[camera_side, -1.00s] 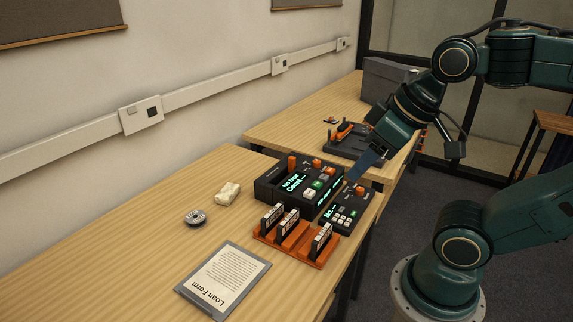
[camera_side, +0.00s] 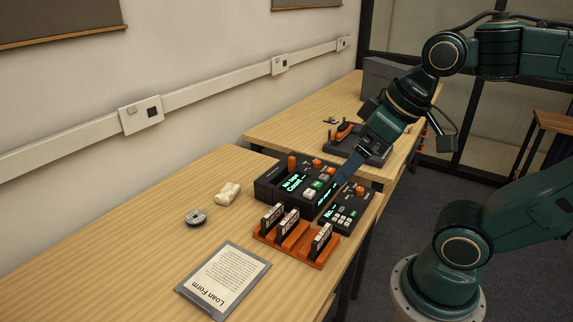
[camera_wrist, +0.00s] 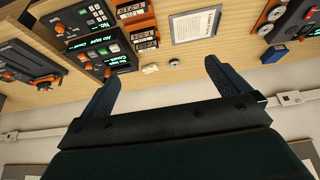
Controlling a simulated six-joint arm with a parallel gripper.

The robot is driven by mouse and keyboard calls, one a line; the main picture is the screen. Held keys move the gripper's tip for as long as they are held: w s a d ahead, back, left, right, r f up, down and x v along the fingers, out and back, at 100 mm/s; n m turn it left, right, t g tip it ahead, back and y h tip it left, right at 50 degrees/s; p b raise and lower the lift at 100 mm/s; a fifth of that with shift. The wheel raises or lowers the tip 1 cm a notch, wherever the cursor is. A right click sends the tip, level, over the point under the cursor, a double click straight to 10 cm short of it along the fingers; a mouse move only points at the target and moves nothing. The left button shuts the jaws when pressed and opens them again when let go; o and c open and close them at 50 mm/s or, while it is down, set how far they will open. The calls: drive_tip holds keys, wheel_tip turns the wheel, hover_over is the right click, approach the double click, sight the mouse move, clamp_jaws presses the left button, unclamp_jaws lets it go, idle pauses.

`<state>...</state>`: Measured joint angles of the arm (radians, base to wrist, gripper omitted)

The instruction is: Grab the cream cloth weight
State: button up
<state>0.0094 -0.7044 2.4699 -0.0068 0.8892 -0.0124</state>
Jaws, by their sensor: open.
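The cream cloth weight (camera_side: 228,194) is a small pale block lying on the wooden table, left of the dark console. It also shows in the wrist view (camera_wrist: 150,69) as a small pale shape beyond and between my fingers. My gripper (camera_side: 335,200) is above the console's right side in the side view, apart from the weight and well to its right. In the wrist view my gripper (camera_wrist: 158,75) has its two dark blue fingers spread wide with nothing between them.
A round grey disc (camera_side: 195,217) lies left of the weight. The dark console (camera_side: 268,186), a small keypad unit (camera_side: 346,211) and an orange rack (camera_side: 290,245) with labelled cartridges stand to the right. A Loan Form clipboard (camera_side: 224,278) lies in front. Bare table surrounds the weight.

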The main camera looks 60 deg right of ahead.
drive_tip(key=w+d+f+n, duration=0.1)
drive_tip(key=w+d, duration=0.1)
drive_tip(key=w, duration=0.9)
drive_tip(key=w+d+f, duration=0.1)
drive_tip(key=w+d, duration=0.1)
drive_tip(key=w, duration=1)
drive_tip(key=w+d+f, duration=0.4)
drive_tip(key=w+f, duration=0.3)
drive_tip(key=f, duration=0.1)
drive_tip(key=w+d+f+n+g+y, duration=0.1)
drive_tip(key=w+d+f, duration=0.3)
drive_tip(key=w+f, duration=0.4)
drive_tip(key=shift+w+d+f, duration=0.15)
drive_tip(key=shift+w+f, duration=0.05)
drive_tip(key=shift+f, duration=0.15)
hover_over(228, 190)
drive_tip(key=s, duration=0.2)
drive_tip(key=shift+s+d+f, duration=0.1)
drive_tip(key=shift+f, duration=1.8)
drive_tip(key=shift+d+f, duration=0.1)
drive_tip(key=shift+f, duration=1.8)
drive_tip(key=shift+f, duration=0.15)
